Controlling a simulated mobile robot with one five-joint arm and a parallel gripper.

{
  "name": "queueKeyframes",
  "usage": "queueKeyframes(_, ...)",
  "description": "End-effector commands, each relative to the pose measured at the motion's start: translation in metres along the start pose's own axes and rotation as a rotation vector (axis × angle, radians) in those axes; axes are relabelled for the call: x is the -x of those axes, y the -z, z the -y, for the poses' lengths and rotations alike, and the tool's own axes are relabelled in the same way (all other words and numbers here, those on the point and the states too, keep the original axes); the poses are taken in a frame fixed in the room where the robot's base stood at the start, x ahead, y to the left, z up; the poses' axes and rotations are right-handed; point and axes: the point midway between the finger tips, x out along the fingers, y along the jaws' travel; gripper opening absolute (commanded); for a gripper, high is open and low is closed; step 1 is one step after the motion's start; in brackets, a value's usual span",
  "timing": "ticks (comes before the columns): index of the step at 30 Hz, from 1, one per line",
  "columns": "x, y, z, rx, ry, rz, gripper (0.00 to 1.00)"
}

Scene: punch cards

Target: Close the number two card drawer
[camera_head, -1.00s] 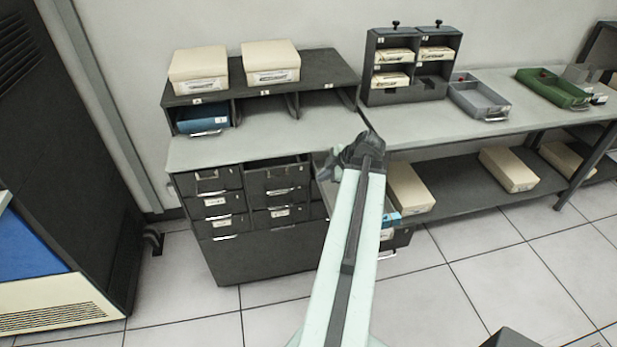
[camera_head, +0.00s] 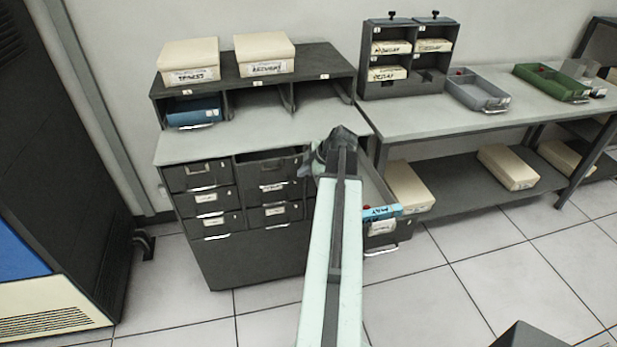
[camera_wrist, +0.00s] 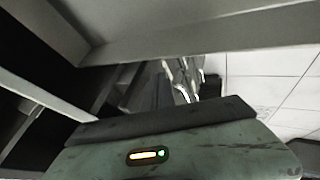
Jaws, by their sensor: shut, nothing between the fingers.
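A dark card cabinet (camera_head: 253,258) stands on the left under a grey worktop. At its right side a drawer (camera_head: 381,228) is pulled out, with a blue-edged card or strip (camera_head: 380,212) at its front. My arm hides part of this drawer, and I cannot read its number. My gripper (camera_head: 318,158) is shut and empty near the cabinet's front top edge, by the drawer's inner end. In the wrist view the shut fingers (camera_wrist: 180,80) show below a pale panel; I cannot tell whether they touch anything.
Shut-looking labelled drawers (camera_head: 208,198) fill the cabinet's left. A blue tray (camera_head: 193,111) sits in the shelf above, with cream boxes (camera_head: 264,53) on top. A workbench (camera_head: 425,118) with a grey tray (camera_head: 476,90) stands right.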

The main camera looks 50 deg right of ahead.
Motion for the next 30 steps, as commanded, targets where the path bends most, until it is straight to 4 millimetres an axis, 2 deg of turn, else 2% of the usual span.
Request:
queueKeyframes(12,-0.002,0.0,-0.004,0.001,0.0,0.0,0.0)
queueKeyframes(19,-0.014,0.0,-0.027,0.002,-0.001,0.0,0.0)
queueKeyframes(30,-0.013,0.001,-0.024,0.001,0.0,0.0,0.0)
